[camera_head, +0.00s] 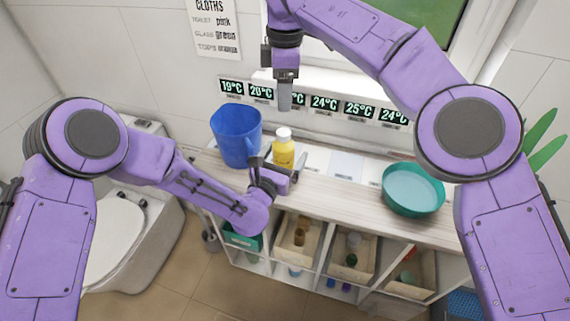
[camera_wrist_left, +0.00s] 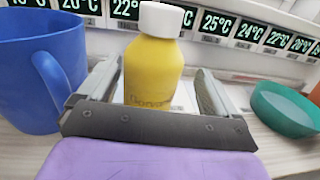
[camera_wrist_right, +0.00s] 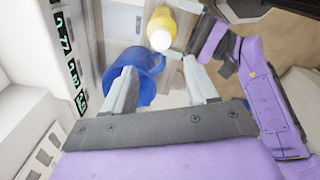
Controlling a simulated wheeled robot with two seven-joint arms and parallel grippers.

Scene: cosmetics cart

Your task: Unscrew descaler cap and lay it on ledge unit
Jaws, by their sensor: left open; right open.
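The descaler is a yellow bottle (camera_head: 284,153) standing upright on the ledge unit (camera_head: 330,192), with a white cap (camera_head: 283,134) on top. In the left wrist view the bottle (camera_wrist_left: 152,75) stands between the open fingers of my left gripper (camera_wrist_left: 150,92), with space visible at its sides; I cannot tell whether either finger touches it. My right gripper (camera_head: 285,100) is open and empty, pointing down above and behind the bottle. In the right wrist view the white cap (camera_wrist_right: 160,40) lies beyond the fingertips (camera_wrist_right: 160,80), apart from them.
A blue jug (camera_head: 236,138) stands just left of the bottle. A teal bowl (camera_head: 412,190) sits at the right of the ledge. Temperature labels (camera_head: 325,103) line the wall behind. Bins (camera_head: 297,240) fill the shelves below. The top between bottle and bowl is mostly clear.

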